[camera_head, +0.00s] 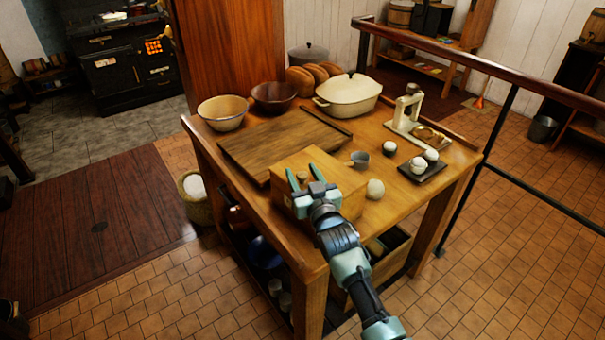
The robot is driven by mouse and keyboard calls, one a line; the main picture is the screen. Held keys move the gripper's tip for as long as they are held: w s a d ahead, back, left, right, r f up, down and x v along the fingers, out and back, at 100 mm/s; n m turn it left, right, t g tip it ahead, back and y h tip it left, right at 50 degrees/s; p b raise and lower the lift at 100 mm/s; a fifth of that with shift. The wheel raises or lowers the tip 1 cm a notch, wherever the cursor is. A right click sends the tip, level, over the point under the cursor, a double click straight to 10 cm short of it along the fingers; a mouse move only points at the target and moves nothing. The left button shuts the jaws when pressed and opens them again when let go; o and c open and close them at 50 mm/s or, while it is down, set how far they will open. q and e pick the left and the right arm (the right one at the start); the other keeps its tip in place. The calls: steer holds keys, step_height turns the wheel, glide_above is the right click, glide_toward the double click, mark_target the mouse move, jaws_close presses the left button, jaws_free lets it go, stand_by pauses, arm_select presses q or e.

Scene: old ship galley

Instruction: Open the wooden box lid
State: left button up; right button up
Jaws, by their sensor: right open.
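The wooden box (340,181) is pale wood and stands near the front edge of the wooden table (410,193). Its lid looks shut, and a small round knob (302,176) shows on its top. My right gripper (303,173) reaches in from the lower right over the box. Its two green fingers are spread, with the knob showing between them. I cannot tell whether the fingers touch the knob or the lid. The gripper and wrist hide part of the box's front. My left gripper is not in view.
A dark wooden board (262,143) lies just behind the box. A grey mug (359,159) and a pale round item (375,189) stand close to its right. Bowls (224,113), a lidded cream pot (349,94) and a dark tray (432,171) sit farther off. A railing (500,71) runs at the right.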

jaws_close()
stand_by(1.4)
